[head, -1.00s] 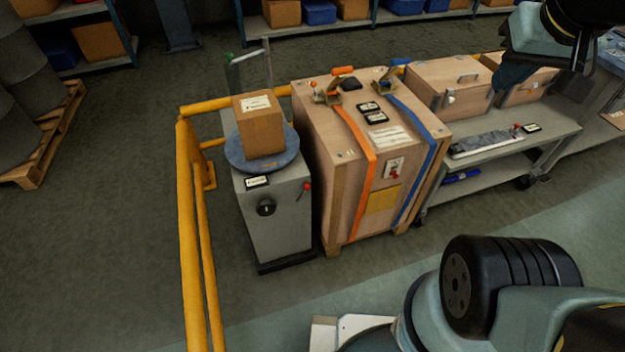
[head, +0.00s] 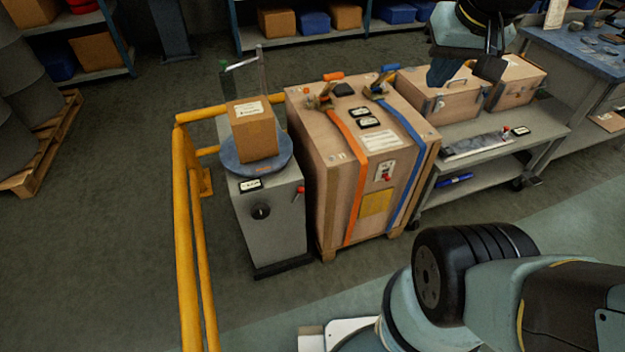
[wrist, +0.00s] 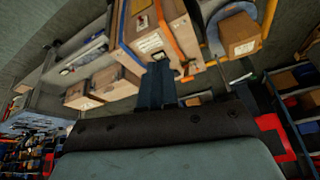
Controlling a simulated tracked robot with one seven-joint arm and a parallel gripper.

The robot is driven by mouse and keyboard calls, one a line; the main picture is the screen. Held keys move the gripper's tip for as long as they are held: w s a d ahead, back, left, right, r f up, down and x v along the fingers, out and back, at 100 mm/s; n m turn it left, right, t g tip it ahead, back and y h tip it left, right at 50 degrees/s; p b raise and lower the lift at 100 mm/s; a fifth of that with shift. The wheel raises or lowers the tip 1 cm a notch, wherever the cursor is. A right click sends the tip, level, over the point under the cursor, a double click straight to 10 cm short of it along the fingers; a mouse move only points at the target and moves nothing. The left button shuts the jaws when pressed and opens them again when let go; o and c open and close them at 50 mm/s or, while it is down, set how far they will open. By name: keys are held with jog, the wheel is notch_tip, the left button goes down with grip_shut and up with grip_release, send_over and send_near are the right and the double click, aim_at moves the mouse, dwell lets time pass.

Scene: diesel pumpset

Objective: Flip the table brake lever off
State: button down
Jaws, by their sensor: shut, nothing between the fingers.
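A grey cabinet (head: 270,225) carries a round blue-grey turntable (head: 285,161) with a cardboard box (head: 254,135) on it. A small red-tipped lever (head: 299,193) sticks up at the cabinet's right front edge. It seems to be the table brake lever; its exact setting is too small to read. In the wrist view the turntable (wrist: 237,10) and box (wrist: 240,36) show at the top right, but I cannot make out the lever there. My gripper (head: 440,75) is shut and empty above the cases at the upper right, well away from the lever. Its dark blue fingers (wrist: 157,84) point into the wrist view.
A strapped wooden crate (head: 335,200) stands close to the cabinet's right. A cart (head: 540,125) with wooden cases (head: 445,100) is farther right. A yellow rail (head: 185,230) runs left of and behind the cabinet. The cabinet's front has a black knob (head: 261,211). Floor in front is open.

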jog(key=w+a+f+m+g+y, duration=0.1)
jog(key=w+f+m+g+y, duration=0.2)
jog(key=w+f, duration=0.45)
jog(key=w+a+f+m+g+y, duration=0.1)
jog(key=w+f+m+g+y, duration=0.25)
jog(key=f, duration=0.75)
jog(key=w+a+f+m+g+y, duration=0.15)
jog(key=w+f+y, duration=0.25)
jog(key=w+f, duration=0.4)
notch_tip(320, 180, down, 34)
jog(key=a+m+t+y, duration=0.2)
jog(key=m+t+y, duration=0.4)
jog(key=m+t, duration=0.6)
jog(key=s+m, duration=0.1)
jog(key=m, duration=0.3)
jog(key=shift+a+f+m+t, duration=0.15)
jog(key=shift+f+m+t, duration=0.15)
jog(key=shift+m, duration=0.1)
send_near(297, 195)
jog(key=w+a+r, duration=0.1)
jog(key=w, duration=0.1)
jog(key=w+a+r, duration=0.1)
jog(key=a, duration=0.1)
jog(key=shift+w+a+r, duration=0.15)
jog(key=shift+w+r, duration=0.1)
jog(key=shift+w, duration=0.1)
